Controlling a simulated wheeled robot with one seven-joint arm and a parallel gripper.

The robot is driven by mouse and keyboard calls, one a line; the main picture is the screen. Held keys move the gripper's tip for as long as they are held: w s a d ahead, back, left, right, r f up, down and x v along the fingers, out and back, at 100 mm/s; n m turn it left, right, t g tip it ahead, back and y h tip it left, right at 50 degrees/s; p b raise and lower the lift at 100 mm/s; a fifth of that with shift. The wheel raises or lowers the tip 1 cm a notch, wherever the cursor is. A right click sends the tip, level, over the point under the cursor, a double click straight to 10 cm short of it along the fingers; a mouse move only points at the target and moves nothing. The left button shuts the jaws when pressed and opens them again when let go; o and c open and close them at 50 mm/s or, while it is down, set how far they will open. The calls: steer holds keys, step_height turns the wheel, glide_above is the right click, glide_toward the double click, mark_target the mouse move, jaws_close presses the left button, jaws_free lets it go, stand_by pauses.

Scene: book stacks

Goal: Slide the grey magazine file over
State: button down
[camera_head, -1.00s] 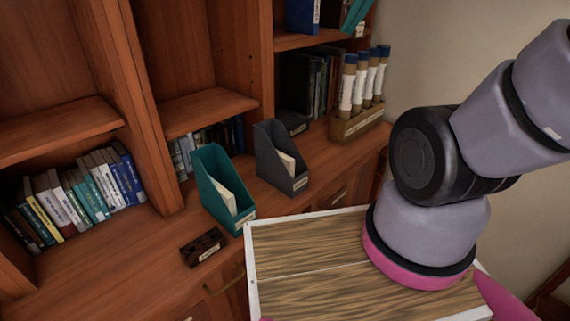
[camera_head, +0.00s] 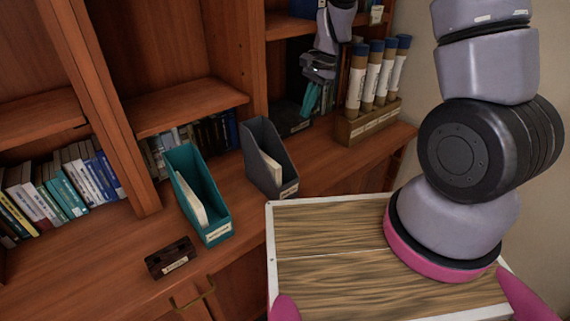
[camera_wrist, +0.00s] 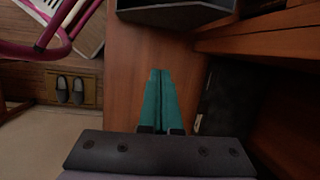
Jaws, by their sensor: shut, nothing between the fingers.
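The grey magazine file (camera_head: 268,162) stands upright on the wooden counter, right of the teal one, with pale papers in it and a label low on its front. My gripper (camera_head: 309,108) is shut and empty, its teal fingers pointing down beyond and to the right of the file, in front of the lower right shelf bay. In the wrist view the shut fingers (camera_wrist: 159,73) are over the counter. A dark grey edge at the top there looks like the file (camera_wrist: 175,14), apart from the fingertips.
A teal magazine file (camera_head: 198,195) and a small dark labelled block (camera_head: 171,258) stand to the left. A wooden holder (camera_head: 368,124) with several capped tubes is to the right. A black box (camera_head: 289,120) lies behind my gripper. Shelf uprights and books line the back.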

mark_target(285, 163)
steer(key=shift+m+g, duration=0.5)
steer(key=shift+g, duration=0.1)
steer(key=x, duration=0.6)
steer(key=d+x, duration=0.1)
steer(key=x, duration=0.4)
steer(key=w+x, duration=0.1)
steer(key=x, duration=0.5)
steer(key=shift+s+d+f, duration=0.1)
steer(key=shift+f, duration=0.45)
steer(key=shift+s+a+r, duration=0.1)
steer(key=shift+s+a, duration=0.25)
steer(key=shift+a, duration=0.25)
steer(key=shift+s+a+r, duration=0.15)
steer(key=shift+s+a, duration=0.25)
steer(key=shift+a, duration=0.15)
steer(key=shift+s+a, duration=0.3)
steer(key=shift+a, duration=0.2)
steer(key=s+a, duration=0.2)
steer(key=a, duration=0.1)
steer(key=s+a, duration=0.3)
steer(key=a, duration=0.1)
steer(key=s+a, duration=0.2)
steer(key=a, duration=0.1)
steer(key=shift+s+a, duration=0.15)
steer(key=shift+a, duration=0.2)
